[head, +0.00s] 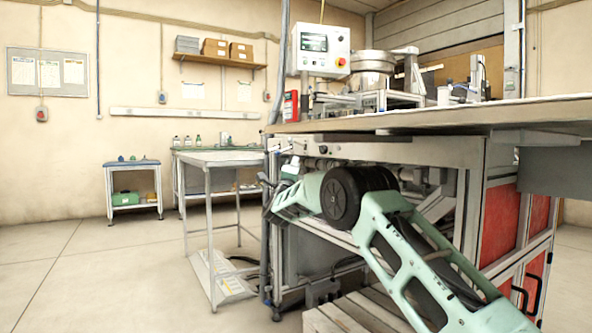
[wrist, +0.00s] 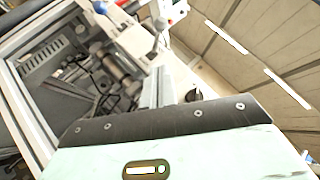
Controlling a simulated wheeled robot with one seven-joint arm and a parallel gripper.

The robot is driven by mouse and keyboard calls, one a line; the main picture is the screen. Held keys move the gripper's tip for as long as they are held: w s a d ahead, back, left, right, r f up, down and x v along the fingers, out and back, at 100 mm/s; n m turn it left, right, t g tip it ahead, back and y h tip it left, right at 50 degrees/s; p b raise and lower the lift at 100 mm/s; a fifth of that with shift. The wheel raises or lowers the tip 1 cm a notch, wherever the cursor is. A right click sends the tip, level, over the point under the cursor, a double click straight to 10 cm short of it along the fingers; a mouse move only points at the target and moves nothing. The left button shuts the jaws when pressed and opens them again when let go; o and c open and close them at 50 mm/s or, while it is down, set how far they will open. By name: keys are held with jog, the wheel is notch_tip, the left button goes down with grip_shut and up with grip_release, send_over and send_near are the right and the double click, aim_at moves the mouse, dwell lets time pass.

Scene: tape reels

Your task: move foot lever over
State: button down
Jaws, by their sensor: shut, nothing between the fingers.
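My mint-green arm reaches up under the bench top in the head view. My gripper (head: 290,166) is at its far end, small beside the machine's front left leg; it is shut and empty. Its fingertips are too small to make out. In the wrist view, a mint panel with a dark strip fills the bottom, and no fingers show clearly. A grey lever with a round knob (wrist: 160,23) stands near the top middle of the wrist view, apart from the panel. I cannot tell for sure whether this is the foot lever. No foot lever is clear in the head view.
The machine bench (head: 430,122) overhangs my arm, with a frame and red panels (head: 502,222) on the right. A grey side table (head: 215,157) stands to the left. A wooden pallet (head: 345,314) lies low in front. The floor at left is clear.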

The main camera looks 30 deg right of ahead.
jog(key=a+r+b+v, duration=0.1)
jog(key=b+v, duration=0.6)
jog(key=shift+s+a+f, duration=0.2)
jog(key=shift+s, duration=0.05)
dwell(0.5)
